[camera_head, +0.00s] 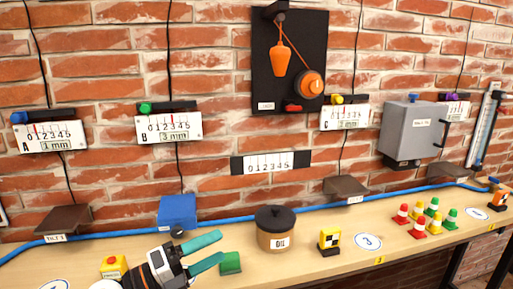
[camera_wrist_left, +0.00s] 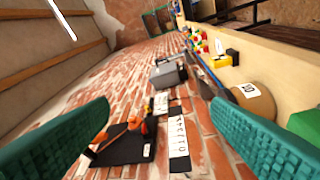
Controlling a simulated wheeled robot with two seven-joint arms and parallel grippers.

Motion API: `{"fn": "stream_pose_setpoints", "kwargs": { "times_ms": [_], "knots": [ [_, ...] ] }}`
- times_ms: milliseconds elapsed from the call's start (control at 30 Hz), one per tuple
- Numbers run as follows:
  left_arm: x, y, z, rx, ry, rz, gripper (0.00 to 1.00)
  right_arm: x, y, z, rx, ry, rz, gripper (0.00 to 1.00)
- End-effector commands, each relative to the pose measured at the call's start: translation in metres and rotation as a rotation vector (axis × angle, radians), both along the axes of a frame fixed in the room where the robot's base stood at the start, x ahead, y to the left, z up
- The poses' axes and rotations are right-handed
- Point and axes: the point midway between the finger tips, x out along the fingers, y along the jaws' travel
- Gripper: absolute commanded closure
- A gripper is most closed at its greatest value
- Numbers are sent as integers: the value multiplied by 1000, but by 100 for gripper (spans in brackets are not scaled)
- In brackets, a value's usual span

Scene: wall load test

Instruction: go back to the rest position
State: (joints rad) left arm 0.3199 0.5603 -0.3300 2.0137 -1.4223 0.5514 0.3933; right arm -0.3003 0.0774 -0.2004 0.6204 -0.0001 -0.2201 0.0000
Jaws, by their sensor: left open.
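My left gripper (camera_head: 210,252) has teal fingers spread apart with nothing between them. In the head view it is low over the front of the wooden bench, left of the oil pot (camera_head: 276,228) and close to a green block (camera_head: 230,263). In the left wrist view the two teal fingers (camera_wrist_left: 155,140) frame the brick wall, and the space between them is empty. My right gripper does not show in either view.
The bench (camera_head: 330,230) carries a blue block (camera_head: 177,211), a yellow-black marker block (camera_head: 329,241) and several small red and green cones (camera_head: 420,226). A blue hose (camera_head: 330,203) runs along the wall. Gauges, a black board (camera_head: 262,62) and a grey box (camera_head: 413,130) hang on the bricks.

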Motion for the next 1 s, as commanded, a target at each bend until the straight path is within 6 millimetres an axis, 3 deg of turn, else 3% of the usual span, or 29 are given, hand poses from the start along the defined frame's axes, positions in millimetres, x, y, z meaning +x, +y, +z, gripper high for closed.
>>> {"fn": "stream_pose_setpoints", "kwargs": {
  "times_ms": [133,233,367,500,600,700,800,1000],
  "knots": [
    [-6,31,19,-478,119,198,27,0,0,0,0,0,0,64],
    [-4,70,4,-748,264,395,27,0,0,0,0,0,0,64],
    [-15,120,-54,-1016,532,697,27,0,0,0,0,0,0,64],
    [-56,150,-144,-1169,901,1037,27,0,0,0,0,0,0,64],
    [-96,152,-195,-1190,1143,1220,27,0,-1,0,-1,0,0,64],
    [-134,147,-229,-1171,1339,1348,27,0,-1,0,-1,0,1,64],
    [-168,139,-251,-1133,1502,1439,27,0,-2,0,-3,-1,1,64],
    [-231,121,-278,-1029,1784,1571,27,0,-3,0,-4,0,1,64]
  ]
}}
